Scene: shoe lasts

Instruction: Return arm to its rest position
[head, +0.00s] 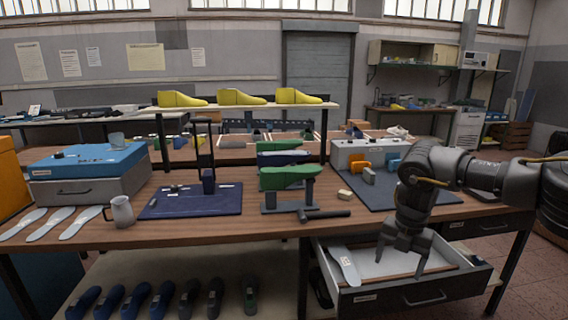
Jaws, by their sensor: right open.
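My right gripper (401,256) hangs from the arm that comes in from the right. It points down over the open drawer (372,301), its fingers apart with nothing between them. A pale grey insole-shaped piece (345,266) lies in the left part of the drawer, left of the gripper and apart from it. My left gripper is not in view.
The workbench (262,233) holds a green shoe last on a stand (289,178), a hammer (325,214), a mug (121,211) and a blue-topped box (90,165). Yellow lasts (242,97) stand on the shelf above. Several dark shoes (162,299) stand below. The drawer juts out from the bench front.

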